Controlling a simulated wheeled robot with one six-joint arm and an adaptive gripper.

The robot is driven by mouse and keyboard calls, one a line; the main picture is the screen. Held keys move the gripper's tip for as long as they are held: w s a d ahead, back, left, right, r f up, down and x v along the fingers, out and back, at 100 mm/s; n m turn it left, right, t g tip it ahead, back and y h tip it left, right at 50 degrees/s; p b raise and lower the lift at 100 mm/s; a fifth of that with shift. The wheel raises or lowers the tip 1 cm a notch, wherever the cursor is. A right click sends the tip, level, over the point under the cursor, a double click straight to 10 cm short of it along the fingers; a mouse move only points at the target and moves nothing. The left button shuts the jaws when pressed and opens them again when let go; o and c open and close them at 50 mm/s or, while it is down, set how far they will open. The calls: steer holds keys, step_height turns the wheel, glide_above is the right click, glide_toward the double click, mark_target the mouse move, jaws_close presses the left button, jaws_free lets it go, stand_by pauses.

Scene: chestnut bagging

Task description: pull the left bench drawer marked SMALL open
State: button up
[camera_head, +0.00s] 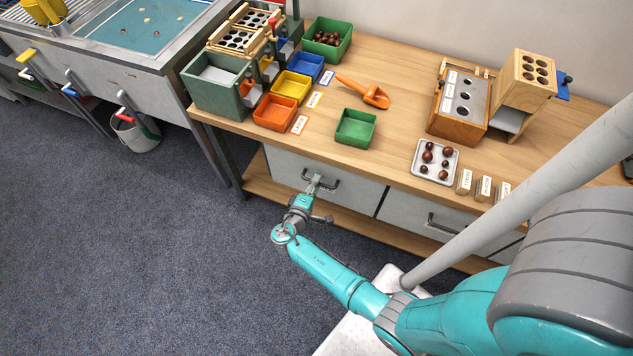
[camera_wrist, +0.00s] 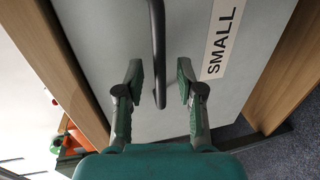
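The left bench drawer (camera_head: 288,168) has a grey front and sits flush under the bench top, closed. Its dark bar handle (camera_head: 331,184) is partly hidden by my gripper (camera_head: 313,184) in the head view. The wrist view shows the SMALL label (camera_wrist: 222,38) on the drawer front, to the right of the handle (camera_wrist: 158,50). My gripper (camera_wrist: 160,82) is open there, with one finger on each side of the handle's end. Gaps show between the handle and both fingertips.
A second drawer (camera_head: 420,213) with its own handle is to the right. Trays, a green bin (camera_head: 355,127) and an orange scoop (camera_head: 372,94) stand on the bench top (camera_head: 400,120). A lower shelf (camera_head: 262,190) runs beneath the drawers. The carpet (camera_head: 150,240) in front is clear at left.

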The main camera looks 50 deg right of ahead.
steer(key=shift+w+d+f, duration=0.15)
steer(key=shift+w+d, duration=0.05)
steer(key=shift+d, duration=0.4)
jaws_close()
steer(key=shift+s+a, duration=0.1)
